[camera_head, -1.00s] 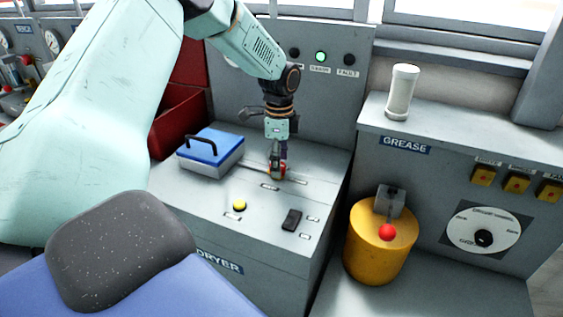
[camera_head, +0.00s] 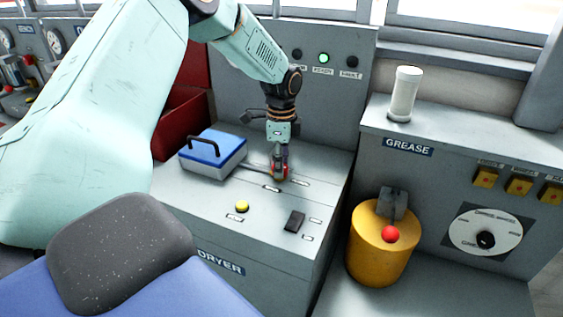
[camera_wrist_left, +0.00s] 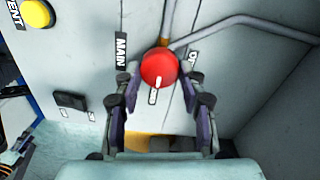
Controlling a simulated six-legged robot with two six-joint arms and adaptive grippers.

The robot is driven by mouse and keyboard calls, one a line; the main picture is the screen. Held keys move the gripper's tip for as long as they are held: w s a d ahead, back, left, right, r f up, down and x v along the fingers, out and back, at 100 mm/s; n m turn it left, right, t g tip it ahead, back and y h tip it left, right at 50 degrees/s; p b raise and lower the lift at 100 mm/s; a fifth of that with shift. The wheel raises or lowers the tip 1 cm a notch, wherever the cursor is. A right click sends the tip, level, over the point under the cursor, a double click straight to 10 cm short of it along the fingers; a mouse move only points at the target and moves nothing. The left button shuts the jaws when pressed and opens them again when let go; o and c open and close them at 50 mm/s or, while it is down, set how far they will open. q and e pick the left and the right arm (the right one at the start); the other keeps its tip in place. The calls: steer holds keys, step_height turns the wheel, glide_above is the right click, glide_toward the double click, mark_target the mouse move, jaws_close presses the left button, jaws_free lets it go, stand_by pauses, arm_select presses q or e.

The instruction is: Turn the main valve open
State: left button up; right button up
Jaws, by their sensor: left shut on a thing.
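The main valve's red knob (camera_wrist_left: 159,68) sits beside the MAIN label (camera_wrist_left: 121,50) in the left wrist view, with a small white mark on it. In the head view the red knob (camera_head: 284,170) shows on the dryer's top (camera_head: 262,222), partly hidden by my gripper. My left gripper (camera_head: 279,171) points down from above and is shut on the knob. In the left wrist view its two fingers (camera_wrist_left: 160,82) stand on either side of the knob.
A blue-lidded box (camera_head: 213,154) stands left of the gripper. A yellow button (camera_head: 242,206) and a black switch (camera_head: 295,221) are nearer the front. A yellow drum (camera_head: 382,247) with a red ball knob (camera_head: 391,234) stands to the right. A green lamp (camera_head: 323,58) is lit behind.

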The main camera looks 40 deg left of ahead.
arm_select(q)
steer(key=shift+r+n+p, duration=0.2)
steer(key=shift+n+p, duration=0.4)
steer(key=shift+p, duration=0.45)
steer(key=n+p, duration=0.4)
steer(key=p, duration=0.1)
steer(key=shift+w, duration=0.1)
steer(key=shift+a+n+p, duration=0.1)
steer(key=shift+n+p, duration=0.65)
steer(key=shift+n, duration=0.35)
steer(key=n+p, duration=0.3)
steer(key=n, duration=0.2)
steer(key=shift+w+a+p, duration=0.1)
steer(key=shift+p, duration=0.25)
steer(key=n+p, duration=0.2)
steer(key=n, duration=0.3)
steer(key=shift+w+a, duration=0.1)
steer(key=shift+n+p, duration=0.3)
steer(key=shift+n, duration=0.1)
